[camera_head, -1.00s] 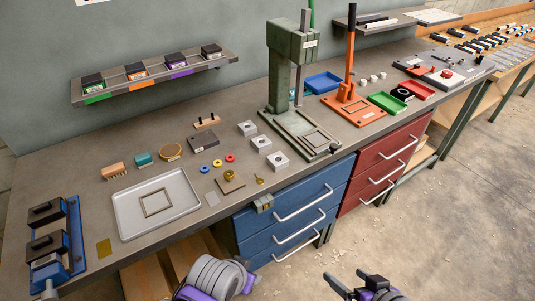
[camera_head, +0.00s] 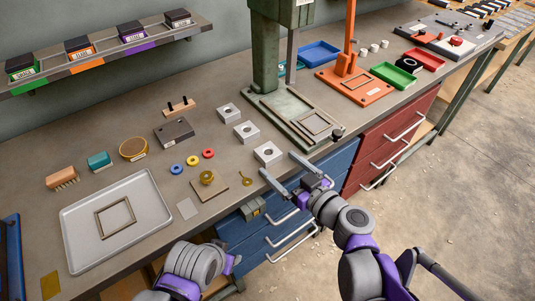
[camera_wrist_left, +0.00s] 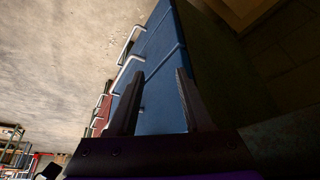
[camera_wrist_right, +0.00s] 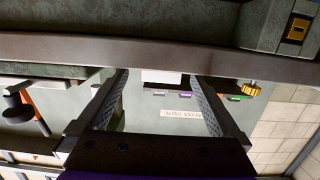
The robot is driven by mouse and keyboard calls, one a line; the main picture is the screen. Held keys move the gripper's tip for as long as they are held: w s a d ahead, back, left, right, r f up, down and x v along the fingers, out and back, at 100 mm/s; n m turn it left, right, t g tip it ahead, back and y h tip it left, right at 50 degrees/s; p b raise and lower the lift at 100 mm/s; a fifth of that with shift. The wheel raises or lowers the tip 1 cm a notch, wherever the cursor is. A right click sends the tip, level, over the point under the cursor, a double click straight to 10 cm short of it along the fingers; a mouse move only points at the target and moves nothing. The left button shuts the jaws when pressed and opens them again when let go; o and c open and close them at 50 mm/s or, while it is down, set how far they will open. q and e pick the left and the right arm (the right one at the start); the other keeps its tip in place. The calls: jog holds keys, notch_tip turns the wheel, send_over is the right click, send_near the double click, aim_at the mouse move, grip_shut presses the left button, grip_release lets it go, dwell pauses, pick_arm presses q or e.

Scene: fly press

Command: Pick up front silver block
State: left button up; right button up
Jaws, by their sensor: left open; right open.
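Three silver blocks with a hole in the top stand in a row on the bench: a back one (camera_head: 228,111), a middle one (camera_head: 246,131) and the front one (camera_head: 267,153). My right gripper (camera_head: 277,163) is open and empty at the bench's front edge, its fingertips close to the front block. In the right wrist view a pale block (camera_wrist_right: 162,77) shows between the open fingers, past the bench edge, partly hidden. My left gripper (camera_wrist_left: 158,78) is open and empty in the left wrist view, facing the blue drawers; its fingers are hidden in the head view.
The green press (camera_head: 290,117) stands right of the blocks. A brown square plate (camera_head: 222,188) and coloured rings (camera_head: 193,160) lie to their left. A grey tray (camera_head: 75,230) is further left. Blue drawers (camera_head: 250,227) with protruding handles sit under the bench edge.

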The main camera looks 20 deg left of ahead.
aim_at(274, 159)
jog(key=x, duration=0.4)
jog(key=b+x, duration=0.1)
jog(key=x, duration=0.1)
jog(key=shift+s+r, duration=0.1)
jog(key=shift+r, duration=0.25)
grip_shut()
jog(key=shift+r, duration=0.15)
